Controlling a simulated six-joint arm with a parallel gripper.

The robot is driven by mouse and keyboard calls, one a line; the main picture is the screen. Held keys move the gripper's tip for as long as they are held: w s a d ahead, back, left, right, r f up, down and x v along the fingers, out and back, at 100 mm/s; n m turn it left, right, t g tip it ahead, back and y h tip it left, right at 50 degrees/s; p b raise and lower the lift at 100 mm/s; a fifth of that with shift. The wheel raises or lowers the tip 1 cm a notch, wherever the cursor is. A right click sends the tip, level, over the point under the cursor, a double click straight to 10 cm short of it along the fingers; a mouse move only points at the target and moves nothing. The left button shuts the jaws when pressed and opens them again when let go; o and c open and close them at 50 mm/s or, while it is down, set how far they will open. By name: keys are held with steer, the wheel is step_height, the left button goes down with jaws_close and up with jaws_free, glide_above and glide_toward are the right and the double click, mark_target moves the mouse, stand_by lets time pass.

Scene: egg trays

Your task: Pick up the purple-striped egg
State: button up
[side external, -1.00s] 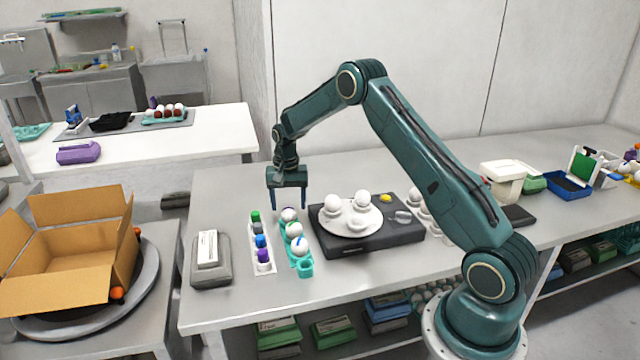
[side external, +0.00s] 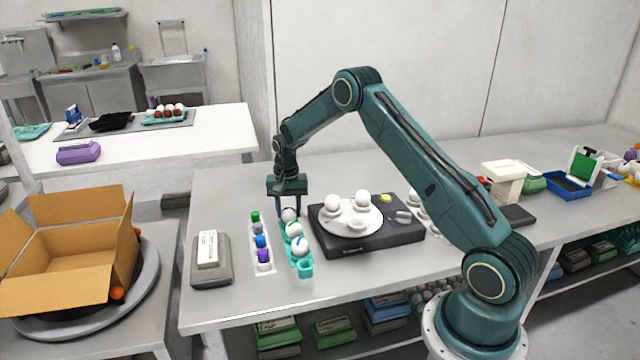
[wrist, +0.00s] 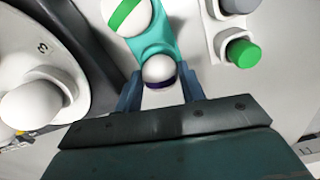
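The purple-striped egg (wrist: 159,71) is white with a dark purple band and sits at the end of the teal egg tray (wrist: 157,41) in the wrist view. In the side view the egg (side external: 289,215) is at the tray's far end, partly hidden by my gripper. My gripper (side external: 289,213) points down with one finger on each side of the egg. In the wrist view the fingers of my gripper (wrist: 160,82) stand close against the egg's sides and look shut on it. The egg still appears to be in its cup.
A green-striped egg (side external: 294,230) and a blue-striped egg (side external: 299,246) share the teal tray. A white rack (side external: 263,268) with coloured pieces stands left. A dark scale (side external: 350,243) with white eggs on its plate is close on the right.

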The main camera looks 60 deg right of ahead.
mark_target(292, 209)
steer(key=shift+r, duration=0.15)
step_height(292, 209, up, 20)
stand_by(0.9)
steer(key=shift+s, duration=0.1)
stand_by(0.5)
steer(key=s+d+f, duration=0.1)
steer(key=s+f, duration=0.3)
steer(key=s, duration=0.6)
steer(key=s+d+f, duration=0.1)
steer(key=s+f, duration=0.2)
steer(key=s, duration=0.7)
steer(key=shift+d+f, duration=0.3)
steer(key=shift+f, duration=0.05)
steer(key=shift+f, duration=0.15)
steer(key=shift+f, duration=3)
steer(key=shift+f, duration=0.6)
